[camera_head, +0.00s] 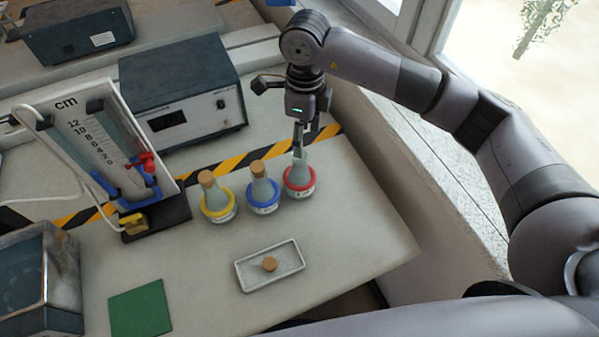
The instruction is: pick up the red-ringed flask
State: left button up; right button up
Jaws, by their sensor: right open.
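The red-ringed flask (299,181) stands upright on the bench, rightmost in a row of three flasks. No cork shows on it. My right gripper (300,146) points down directly over it, with its fingers at the flask's neck. The fingers are open and partly hide the neck, so I cannot tell whether they touch it. My left gripper is not in view.
A blue-ringed flask (262,194) stands close to the left, then a yellow-ringed flask (217,201), both corked. A tray (282,282) with a cork (269,264) lies in front. A manometer (108,145), a grey instrument box (183,95) and a green mat (140,311) are leftward.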

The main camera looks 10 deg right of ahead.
aim_at(300, 160)
notch_tip(300, 160, down, 4)
jog(key=shift+f+p, duration=0.15)
jog(key=shift+p, duration=0.35)
jog(key=f+p, duration=0.1)
jog(key=f, duration=0.2)
jog(key=f+p, duration=0.1)
jog(key=f, duration=0.1)
jog(key=shift+w+a+p, duration=0.3)
jog(key=shift+a, duration=0.1)
jog(key=shift+f, duration=0.2)
jog(key=shift+c, duration=0.5)
grip_shut()
jog(key=shift+r, duration=0.1)
